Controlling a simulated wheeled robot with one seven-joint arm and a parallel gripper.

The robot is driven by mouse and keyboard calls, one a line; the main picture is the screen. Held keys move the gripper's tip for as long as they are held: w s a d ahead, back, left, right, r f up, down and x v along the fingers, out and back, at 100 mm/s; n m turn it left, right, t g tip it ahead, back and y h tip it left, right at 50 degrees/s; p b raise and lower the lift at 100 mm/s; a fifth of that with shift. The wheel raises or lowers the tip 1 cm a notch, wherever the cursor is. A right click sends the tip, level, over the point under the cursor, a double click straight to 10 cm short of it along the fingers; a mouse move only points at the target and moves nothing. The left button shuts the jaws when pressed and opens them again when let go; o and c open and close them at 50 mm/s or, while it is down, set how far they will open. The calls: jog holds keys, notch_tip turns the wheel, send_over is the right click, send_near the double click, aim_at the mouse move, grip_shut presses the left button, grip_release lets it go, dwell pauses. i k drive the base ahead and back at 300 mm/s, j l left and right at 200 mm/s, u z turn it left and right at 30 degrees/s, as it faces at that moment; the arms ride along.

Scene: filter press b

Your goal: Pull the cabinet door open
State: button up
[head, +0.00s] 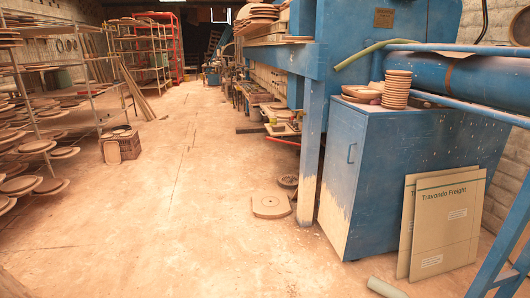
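A blue cabinet (402,160) stands at the right, beside the large blue press. Its narrow door side (340,170) faces left, blue above and worn pale at the bottom. A small blue bar handle (351,153) sits upright near that face's right edge. The door looks closed. My gripper is not in the head view, so its distance to the handle does not show.
Cardboard sheets (446,222) lean on the cabinet's front, with a pale tube (386,288) on the floor nearby. Stacked plates (397,90) stand on top. A blue post (311,150) and a flat slab (270,205) are left of the door. The middle floor is clear.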

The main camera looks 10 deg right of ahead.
aim_at(346, 128)
jog(key=i, duration=3.4)
